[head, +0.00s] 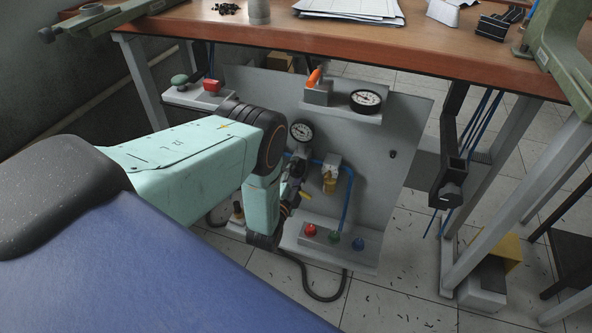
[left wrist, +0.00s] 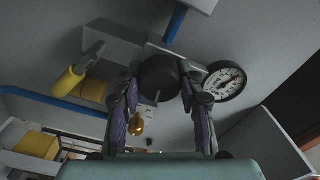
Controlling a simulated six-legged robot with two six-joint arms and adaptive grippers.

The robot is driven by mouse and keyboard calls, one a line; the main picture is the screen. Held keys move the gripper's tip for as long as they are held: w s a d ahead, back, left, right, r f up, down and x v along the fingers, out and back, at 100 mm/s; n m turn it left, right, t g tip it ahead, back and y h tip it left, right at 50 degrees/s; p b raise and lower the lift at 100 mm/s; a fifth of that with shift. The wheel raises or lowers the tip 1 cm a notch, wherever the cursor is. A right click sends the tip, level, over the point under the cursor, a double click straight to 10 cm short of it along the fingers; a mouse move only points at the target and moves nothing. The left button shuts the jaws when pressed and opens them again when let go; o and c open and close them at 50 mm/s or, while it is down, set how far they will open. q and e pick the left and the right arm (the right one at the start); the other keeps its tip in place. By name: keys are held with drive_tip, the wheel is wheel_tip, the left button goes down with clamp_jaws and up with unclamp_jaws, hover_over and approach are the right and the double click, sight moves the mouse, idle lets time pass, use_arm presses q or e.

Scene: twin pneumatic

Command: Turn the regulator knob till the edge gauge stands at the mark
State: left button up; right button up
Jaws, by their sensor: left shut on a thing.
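My left gripper (head: 287,188) is low in front of the grey panel, partly hidden by my arm. In the left wrist view its two fingers (left wrist: 159,88) are shut on the sides of a dark round regulator knob (left wrist: 158,76). In the head view the regulator (head: 300,158) is largely covered by the gripper. A white dial gauge (head: 301,131) sits just above it. Another dial gauge (head: 367,101) stands on the panel's top edge. The left wrist view shows a dial (left wrist: 225,82) right of the knob, with a red mark or needle. Exact readings are too small to tell. My right gripper is out of view.
A yellow-handled valve (left wrist: 70,80) and blue tubing (head: 348,195) are close by. Red, green and blue buttons (head: 334,237) sit below on the panel. An orange switch (head: 314,77) is on top. The wooden bench (head: 400,50) overhangs; a black hose (head: 320,297) lies on the floor.

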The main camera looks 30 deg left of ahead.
use_arm(q)
drive_tip(key=shift+m, duration=0.6)
drive_tip(key=shift+f+m, duration=0.1)
drive_tip(key=shift+m, duration=0.2)
drive_tip(key=o, duration=1.2)
drive_tip(key=shift+s, duration=0.1)
drive_tip(key=v, duration=1.2)
